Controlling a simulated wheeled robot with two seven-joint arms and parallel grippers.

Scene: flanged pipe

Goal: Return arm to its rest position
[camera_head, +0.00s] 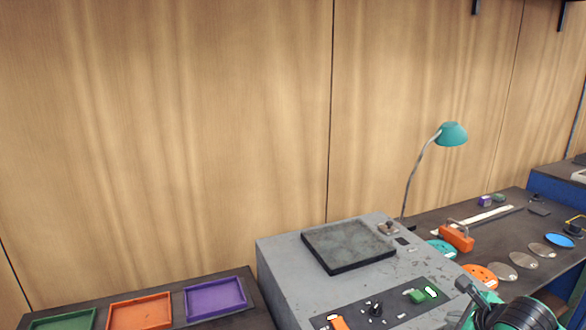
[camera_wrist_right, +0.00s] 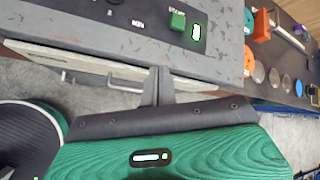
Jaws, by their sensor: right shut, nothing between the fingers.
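My right gripper (camera_head: 464,285) shows at the bottom right of the head view, dark with a teal-green arm behind it. In the right wrist view its fingers (camera_wrist_right: 158,86) are together with nothing between them. It is in front of the grey machine (camera_head: 285,262), near its right front corner, and holds nothing. In the right wrist view the machine's edge lies just beyond the fingers; I cannot tell the exact gap. My left gripper is not in view. No flanged pipe can be made out.
The machine carries a black square tray (camera_head: 348,246) and a control panel with a green switch (camera_head: 421,295). Green, orange and purple trays (camera_head: 215,299) stand at left. At right are a teal lamp (camera_head: 451,134), an orange tool (camera_head: 457,238) and several discs (camera_head: 481,275).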

